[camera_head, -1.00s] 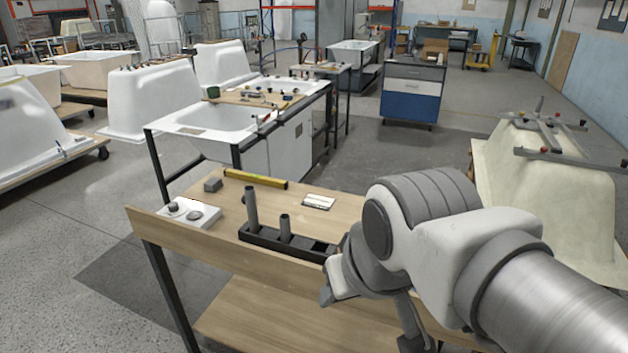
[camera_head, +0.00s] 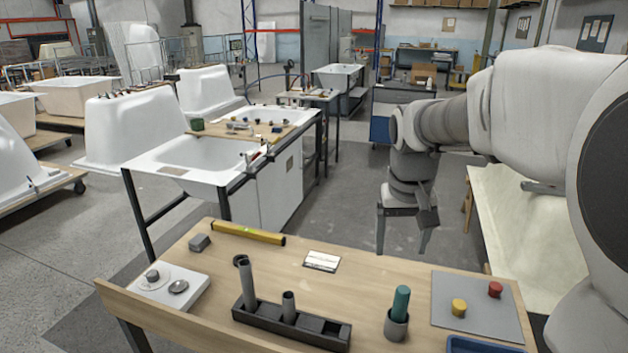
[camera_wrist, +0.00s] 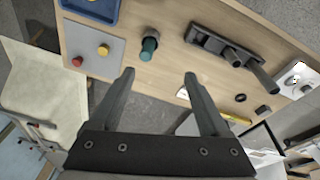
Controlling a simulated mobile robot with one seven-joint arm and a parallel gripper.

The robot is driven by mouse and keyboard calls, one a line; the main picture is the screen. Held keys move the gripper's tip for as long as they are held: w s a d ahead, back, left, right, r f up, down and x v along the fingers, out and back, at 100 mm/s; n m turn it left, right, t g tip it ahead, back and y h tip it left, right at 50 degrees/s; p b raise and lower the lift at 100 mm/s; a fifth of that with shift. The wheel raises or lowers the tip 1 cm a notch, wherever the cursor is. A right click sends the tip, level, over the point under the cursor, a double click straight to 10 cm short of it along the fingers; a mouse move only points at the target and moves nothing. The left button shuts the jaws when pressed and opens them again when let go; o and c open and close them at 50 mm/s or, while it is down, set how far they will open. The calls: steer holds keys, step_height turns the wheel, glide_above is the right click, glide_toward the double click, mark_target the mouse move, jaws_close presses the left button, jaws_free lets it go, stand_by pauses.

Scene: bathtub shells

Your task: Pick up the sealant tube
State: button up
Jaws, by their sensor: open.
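No label marks the sealant tube. A teal cylinder (camera_head: 401,302) stands in a grey cup (camera_head: 396,327) on the wooden workbench (camera_head: 225,316); it also shows in the wrist view (camera_wrist: 149,45). Two grey tubes, one taller (camera_head: 247,284) and one shorter (camera_head: 289,306), stand in a dark rack (camera_head: 322,332); I cannot tell which of these things is the sealant tube. My gripper (camera_head: 404,245) is open and empty, fingers pointing down, above and beyond the bench's far edge. In the wrist view the teal cylinder lies beyond the gap between my fingertips (camera_wrist: 159,75).
A grey mat (camera_head: 470,313) with yellow (camera_head: 459,307) and red (camera_head: 495,290) knobs lies right of the cup, near a blue tray (camera_head: 480,346). A yellow level (camera_head: 248,234), white card (camera_head: 322,261) and white box with knobs (camera_head: 190,297) are also on the bench.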

steer(key=m+g, duration=0.1)
steer(key=g, duration=0.1)
glide_above(402, 300)
steer(key=w, duration=0.2)
step_height(402, 300, down, 6)
steer(key=d+y, duration=0.1)
step_height(402, 300, down, 12)
steer(key=shift+s+f, duration=0.1)
steer(key=shift+f, duration=0.1)
steer(key=shift+s+a+f, duration=0.1)
steer(key=shift+a+f, duration=0.05)
steer(key=shift+f, duration=2.45)
jaws_close()
